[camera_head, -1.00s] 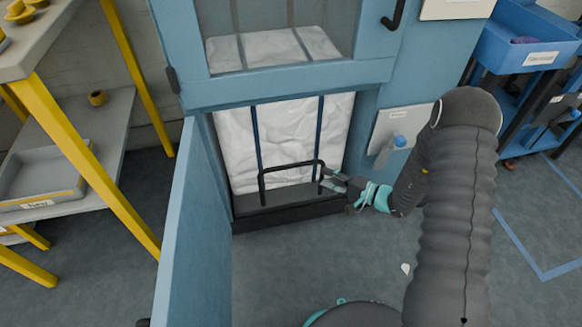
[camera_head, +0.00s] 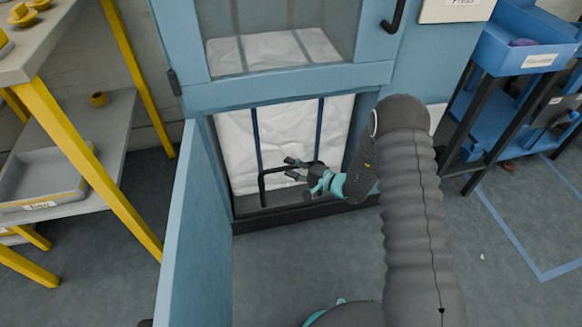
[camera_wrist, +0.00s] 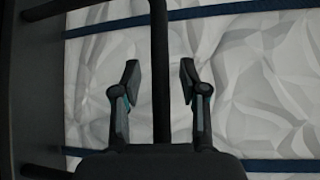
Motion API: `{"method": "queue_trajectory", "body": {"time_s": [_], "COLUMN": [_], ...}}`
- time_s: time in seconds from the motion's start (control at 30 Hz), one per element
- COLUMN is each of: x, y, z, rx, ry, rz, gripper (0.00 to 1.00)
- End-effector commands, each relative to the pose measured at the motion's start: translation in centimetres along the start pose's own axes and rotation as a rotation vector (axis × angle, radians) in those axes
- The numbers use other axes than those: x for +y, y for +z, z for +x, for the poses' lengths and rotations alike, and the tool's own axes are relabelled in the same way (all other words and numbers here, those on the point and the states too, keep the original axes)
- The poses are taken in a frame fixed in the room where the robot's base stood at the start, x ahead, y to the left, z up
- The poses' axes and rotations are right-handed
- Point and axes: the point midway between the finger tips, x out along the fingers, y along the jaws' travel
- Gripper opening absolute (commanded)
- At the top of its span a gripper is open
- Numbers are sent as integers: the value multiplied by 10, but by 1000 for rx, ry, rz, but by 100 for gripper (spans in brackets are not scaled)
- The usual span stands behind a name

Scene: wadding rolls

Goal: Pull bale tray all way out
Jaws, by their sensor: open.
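The bale tray (camera_head: 285,217) is a dark shallow tray at the bottom of the blue press, with a black bar handle (camera_head: 264,185) standing up at its front. A white wrapped bale (camera_head: 235,140) with blue straps sits on it, behind the handle. My gripper (camera_head: 289,168) is in front of the handle's top bar. In the wrist view my gripper (camera_wrist: 160,78) is open, with one finger on each side of the handle bar (camera_wrist: 160,60). I cannot tell whether a finger touches the bar. My arm hides the handle's right part in the head view.
The press's lower door (camera_head: 180,230) stands open on the left. A grey shelf with yellow posts (camera_head: 95,165) holds a tray farther left. A blue bin trolley (camera_head: 520,50) stands at the right. The floor (camera_head: 300,265) before the press is clear.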

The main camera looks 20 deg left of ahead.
Motion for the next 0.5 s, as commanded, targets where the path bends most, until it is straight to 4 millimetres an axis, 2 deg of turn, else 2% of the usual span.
{"method": "queue_trajectory", "body": {"time_s": [0.33, 0.37, 0.5], "x": [0, 0, 0], "y": [0, 0, 0], "z": [5, 5, 5], "rx": [0, 0, 0], "ry": [0, 0, 0], "rz": [-1, -1, -1], "gripper": [43, 41, 6]}}
